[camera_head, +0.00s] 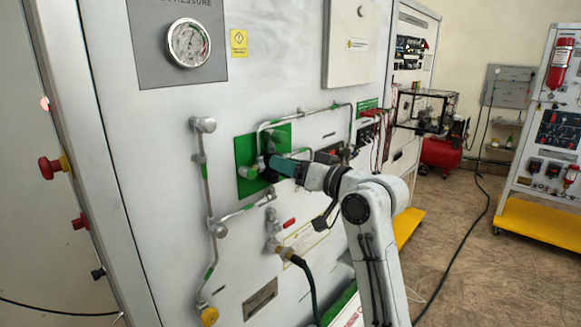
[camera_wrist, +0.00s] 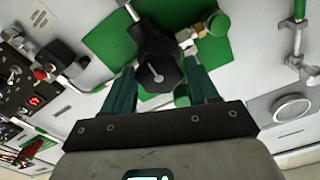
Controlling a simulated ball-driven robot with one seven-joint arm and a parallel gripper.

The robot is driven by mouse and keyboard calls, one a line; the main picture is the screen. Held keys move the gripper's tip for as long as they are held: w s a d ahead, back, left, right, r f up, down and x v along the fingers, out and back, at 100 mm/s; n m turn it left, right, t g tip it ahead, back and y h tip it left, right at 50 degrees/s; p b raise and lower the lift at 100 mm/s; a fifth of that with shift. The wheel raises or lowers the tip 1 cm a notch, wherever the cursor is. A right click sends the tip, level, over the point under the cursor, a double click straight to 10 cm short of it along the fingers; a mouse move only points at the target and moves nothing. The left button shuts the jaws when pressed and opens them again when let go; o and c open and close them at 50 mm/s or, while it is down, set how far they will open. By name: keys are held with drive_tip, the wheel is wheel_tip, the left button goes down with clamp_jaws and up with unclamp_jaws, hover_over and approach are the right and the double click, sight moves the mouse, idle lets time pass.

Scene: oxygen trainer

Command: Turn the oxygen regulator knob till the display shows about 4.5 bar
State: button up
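The black lobed regulator knob (camera_wrist: 158,70) faces the camera in the wrist view, in front of a green plate (camera_wrist: 105,42). My gripper (camera_wrist: 160,72) has its two green fingers apart, one on each side of the knob. A small gap seems to show on both sides; contact cannot be told. In the head view my gripper (camera_head: 272,163) is at the green plate (camera_head: 247,180) on the panel and hides the knob. The round pressure gauge (camera_head: 189,43) is at the upper left of the panel; its reading is too small to tell.
Metal pipes (camera_head: 205,170) run left of the green plate, and more pass above it. A valve with a red handle (camera_head: 289,223) and a black hose (camera_head: 305,270) sit below my gripper.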

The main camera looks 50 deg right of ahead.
drive_tip(key=shift+o, duration=1.2)
drive_tip(key=shift+f, duration=0.1)
drive_tip(key=shift+s, duration=0.1)
drive_tip(key=s+b, duration=0.2)
drive_tip(key=s, duration=0.8)
drive_tip(key=shift+s+d+b, duration=0.15)
drive_tip(key=shift+s+b, duration=0.15)
drive_tip(key=shift+b, duration=0.1)
